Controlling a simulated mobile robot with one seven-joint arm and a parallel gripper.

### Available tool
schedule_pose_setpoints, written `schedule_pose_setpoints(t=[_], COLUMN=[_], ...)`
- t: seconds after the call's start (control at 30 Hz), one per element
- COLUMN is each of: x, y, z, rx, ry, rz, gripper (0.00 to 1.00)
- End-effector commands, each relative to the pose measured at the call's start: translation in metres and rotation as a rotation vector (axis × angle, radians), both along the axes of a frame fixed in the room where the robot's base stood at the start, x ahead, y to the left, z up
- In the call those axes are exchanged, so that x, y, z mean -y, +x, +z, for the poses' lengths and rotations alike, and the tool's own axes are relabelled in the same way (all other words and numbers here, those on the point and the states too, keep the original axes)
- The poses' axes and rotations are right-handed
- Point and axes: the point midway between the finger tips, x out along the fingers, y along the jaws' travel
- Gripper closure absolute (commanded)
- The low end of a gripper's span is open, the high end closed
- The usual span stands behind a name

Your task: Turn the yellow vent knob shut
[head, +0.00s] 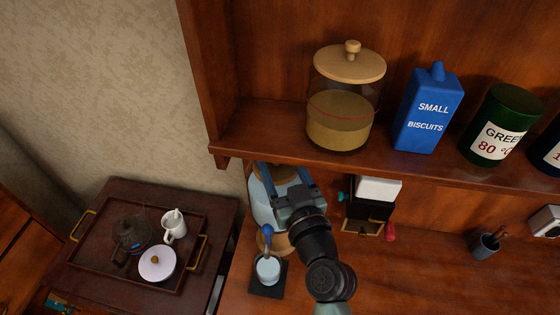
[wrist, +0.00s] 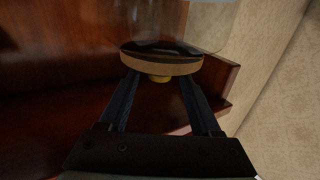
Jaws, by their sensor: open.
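A yellow knob (wrist: 160,78), which looks like the vent knob, sits at the centre of a round wooden lid (wrist: 165,65) in the wrist view. The lid belongs to a glass vessel. In the head view a pale blue-grey vessel (head: 259,205) stands under the shelf, partly behind my gripper; the knob is hidden there. My gripper (head: 282,173) is open, and its fingers reach toward the vessel's lid. In the wrist view my gripper's fingers (wrist: 158,76) stand on either side of the knob, with gaps. I cannot tell the knob's turn position.
A wooden shelf (head: 270,143) overhangs my gripper, holding a lidded jar (head: 340,130), a blue biscuit box (head: 428,115) and a green canister (head: 493,128). A small box with drawer (head: 370,208) stands right. A pale cup (head: 268,270) stands in front. A tray (head: 115,278) lies left.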

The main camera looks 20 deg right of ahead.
Motion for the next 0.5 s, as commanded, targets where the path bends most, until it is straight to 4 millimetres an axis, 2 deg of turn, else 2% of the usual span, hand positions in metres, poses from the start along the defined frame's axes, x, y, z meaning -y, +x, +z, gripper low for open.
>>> schedule_pose_setpoints(t=[0.03, 0.37, 0.5], x=[0.0001, 0.0001, 0.0001], y=[-0.0002, -0.0004, -0.0005], z=[-0.0001, 0.0000, 0.0000], rx=[0.000, 0.000, -0.001], ry=[0.000, 0.000, 0.000], rz=[0.000, 0.000, 0.000], gripper=[0.41, 1.00, 1.00])
